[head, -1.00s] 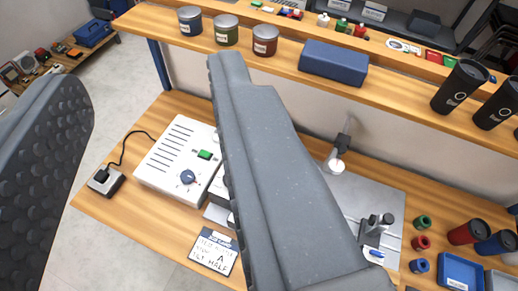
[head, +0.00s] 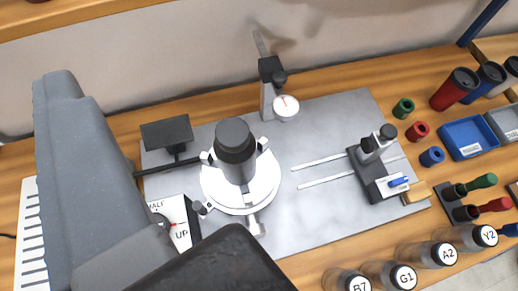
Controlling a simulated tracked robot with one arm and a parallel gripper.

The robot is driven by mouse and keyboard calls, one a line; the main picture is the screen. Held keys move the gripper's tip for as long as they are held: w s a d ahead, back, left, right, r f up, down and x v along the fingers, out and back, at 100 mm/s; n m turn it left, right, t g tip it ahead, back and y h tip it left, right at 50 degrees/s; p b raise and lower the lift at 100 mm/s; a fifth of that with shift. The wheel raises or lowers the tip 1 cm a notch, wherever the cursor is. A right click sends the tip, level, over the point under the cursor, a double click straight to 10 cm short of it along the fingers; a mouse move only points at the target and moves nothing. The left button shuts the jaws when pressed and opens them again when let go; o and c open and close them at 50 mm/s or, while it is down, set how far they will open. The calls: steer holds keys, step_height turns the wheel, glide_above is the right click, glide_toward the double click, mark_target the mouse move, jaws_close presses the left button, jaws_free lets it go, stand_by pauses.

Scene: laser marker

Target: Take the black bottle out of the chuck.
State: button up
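The black bottle (head: 235,142) stands upright in the chuck (head: 212,187), near the middle of the view. Its top is dark and its lower body looks greyer. The chuck is a round white disc with several small jaws around the bottle, on a grey plate. One grey finger of my gripper (head: 78,180) shows at the left, apart from the bottle. The other finger is not clearly seen, so the gap between them cannot be judged. A dark shape at the bottom, likely mine, covers part of the plate's front.
A post with a dial gauge (head: 286,107) stands behind the bottle, and a dark plate on an arm (head: 167,132) is to its left. A small slide fixture (head: 378,172) is on the right. Labelled bottles (head: 440,252) line the front right. Open space lies above the bottle.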

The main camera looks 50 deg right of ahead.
mark_target(234, 138)
steer(key=s+d+f+m+g+h+p, duration=0.1)
steer(key=s+d+f+g+h, duration=0.1)
steer(key=d+f, duration=0.35)
steer(key=s+d+f+m+g+h+p, duration=0.1)
steer(key=s+d+f+g+h, duration=0.15)
steer(key=f, duration=0.65)
steer(key=x, duration=0.7)
steer(key=shift+w+a+f, duration=0.1)
steer(key=shift+w+f, duration=0.05)
steer(key=shift+w, duration=0.05)
steer(key=shift+a+x, duration=0.15)
steer(key=shift+x, duration=1.4)
steer(key=shift+a+x, duration=0.2)
steer(key=shift+x, duration=1.35)
steer(key=shift+w, duration=0.15)
jaws_close()
